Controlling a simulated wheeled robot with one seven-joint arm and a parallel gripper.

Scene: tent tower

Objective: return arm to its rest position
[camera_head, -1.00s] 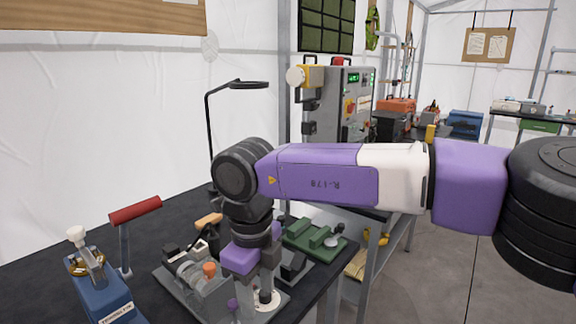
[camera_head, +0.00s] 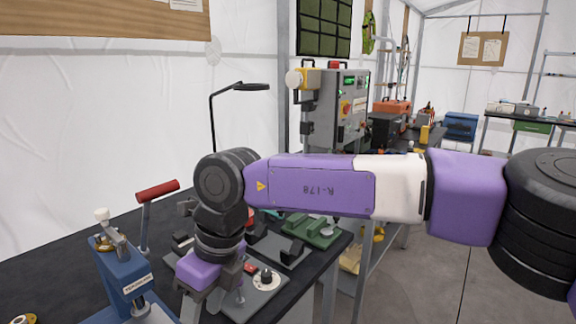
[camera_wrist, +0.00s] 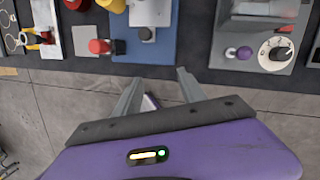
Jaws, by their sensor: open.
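My arm reaches across the head view from the right, with its wrist bent down over the dark workbench (camera_head: 60,262). My gripper (camera_head: 205,308) points down near the bench's front, and its lower end is partly cut off by the frame edge. In the wrist view my gripper (camera_wrist: 158,82) shows two grey fingers spread apart with nothing between them. The grey floor and the bench edge lie beyond the fingertips.
A blue press with a red-handled lever (camera_head: 125,275) stands left of my gripper. A grey plate with a white dial (camera_head: 266,280) and a green fixture (camera_head: 312,230) are to the right. A black lamp (camera_head: 213,120) rises behind. Open floor (camera_head: 425,280) lies right.

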